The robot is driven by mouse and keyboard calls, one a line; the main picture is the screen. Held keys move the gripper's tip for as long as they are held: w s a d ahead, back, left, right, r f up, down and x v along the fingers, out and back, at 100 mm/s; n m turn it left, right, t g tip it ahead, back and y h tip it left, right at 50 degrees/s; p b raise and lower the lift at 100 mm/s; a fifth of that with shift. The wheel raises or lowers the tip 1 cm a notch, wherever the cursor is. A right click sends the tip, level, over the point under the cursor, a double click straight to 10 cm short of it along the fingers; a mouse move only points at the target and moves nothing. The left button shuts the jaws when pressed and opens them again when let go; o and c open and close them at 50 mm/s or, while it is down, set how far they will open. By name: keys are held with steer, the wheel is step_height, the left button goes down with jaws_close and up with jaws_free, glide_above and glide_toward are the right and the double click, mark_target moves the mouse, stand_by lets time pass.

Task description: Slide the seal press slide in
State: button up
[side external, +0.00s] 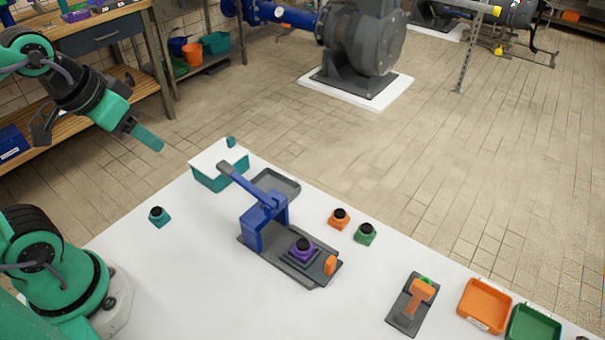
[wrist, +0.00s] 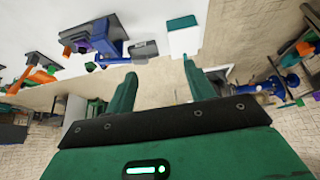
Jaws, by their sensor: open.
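The seal press (side external: 265,212) is a blue frame with a long lever on a dark grey base, standing on the white table. Its dark slide (side external: 318,273) lies on the base to the right of the frame, clear of the arch. It carries a purple block (side external: 301,251) with a black top and has an orange handle (side external: 330,265) at its right end. My gripper (side external: 150,140) is open and empty, high at the left and well away from the press. The wrist view shows my open gripper (wrist: 158,67), with the blue press (wrist: 104,38) beyond its fingers; the slide is unclear there.
A white-topped teal box (side external: 220,176) and a grey tray (side external: 276,184) stand behind the press. An orange block (side external: 339,217) and a green block (side external: 365,233) stand behind the slide. A teal block (side external: 159,216) is at left. An orange-handled fixture (side external: 408,307) stands at right.

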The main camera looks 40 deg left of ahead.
steer(key=c, duration=0.4)
steer(key=g, duration=0.6)
glide_above(331, 260)
steer(key=f, duration=1.3)
steer(key=shift+w+a+f, duration=0.1)
steer(key=shift+a+f, duration=0.2)
steer(key=shift+d+f, duration=0.3)
steer(key=shift+d, duration=0.05)
steer(key=shift+f, duration=0.1)
